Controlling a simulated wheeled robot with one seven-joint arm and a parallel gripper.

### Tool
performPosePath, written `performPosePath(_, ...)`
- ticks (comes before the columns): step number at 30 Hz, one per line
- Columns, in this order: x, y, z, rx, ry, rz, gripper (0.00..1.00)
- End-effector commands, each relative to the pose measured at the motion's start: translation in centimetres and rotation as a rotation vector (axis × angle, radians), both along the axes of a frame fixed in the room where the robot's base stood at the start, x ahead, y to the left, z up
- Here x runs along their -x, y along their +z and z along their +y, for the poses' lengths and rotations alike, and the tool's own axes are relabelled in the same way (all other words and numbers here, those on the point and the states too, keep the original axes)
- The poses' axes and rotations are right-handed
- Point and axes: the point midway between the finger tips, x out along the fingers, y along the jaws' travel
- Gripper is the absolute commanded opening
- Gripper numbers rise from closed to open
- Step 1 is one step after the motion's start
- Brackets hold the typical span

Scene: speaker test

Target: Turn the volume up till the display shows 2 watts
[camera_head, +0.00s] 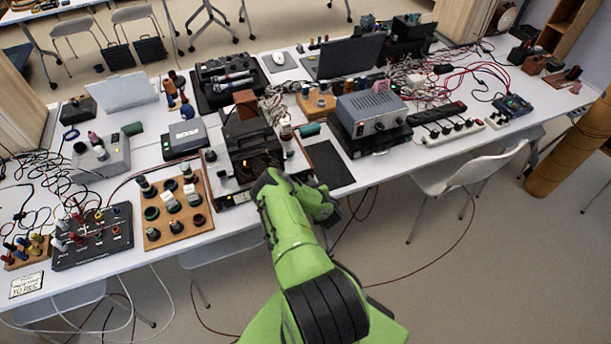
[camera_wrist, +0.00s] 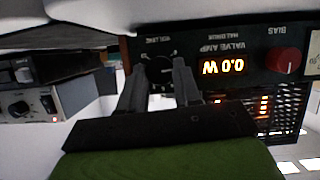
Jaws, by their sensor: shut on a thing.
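The valve amp (camera_head: 213,170) stands on the bench in the head view, with my green arm reaching to its front. In the wrist view its dark front panel (camera_wrist: 215,85) appears upside down. The lit display (camera_wrist: 223,66) reads 0.0 W in orange. The black volume knob (camera_wrist: 160,71), with a white pointer mark and dial marks around it, sits left of the display. My gripper (camera_wrist: 162,76) has one finger on each side of this knob and is shut on it. In the head view my arm hides the fingertips and the knob.
A red bias knob (camera_wrist: 284,60) sits right of the display in the wrist view. On the bench, a wooden board with several knobs (camera_head: 150,236) stands left of the amp. A dark mat (camera_head: 329,164) and a grey power supply (camera_head: 372,112) are to the right.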

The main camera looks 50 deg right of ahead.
Motion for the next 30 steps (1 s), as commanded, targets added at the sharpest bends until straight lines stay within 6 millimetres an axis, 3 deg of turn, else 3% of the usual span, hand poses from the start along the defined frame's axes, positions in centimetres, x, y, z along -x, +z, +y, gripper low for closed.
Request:
performPosePath(12, 0.11, 0.1, -0.18, -0.165, 0.0, -0.099, 0.02)
performPosePath(29, 0.08, -0.03, -0.23, -0.188, -0.001, -0.115, 0.02)
performPosePath(30, 0.08, -0.03, -0.23, -0.188, -0.001, -0.115, 0.37)
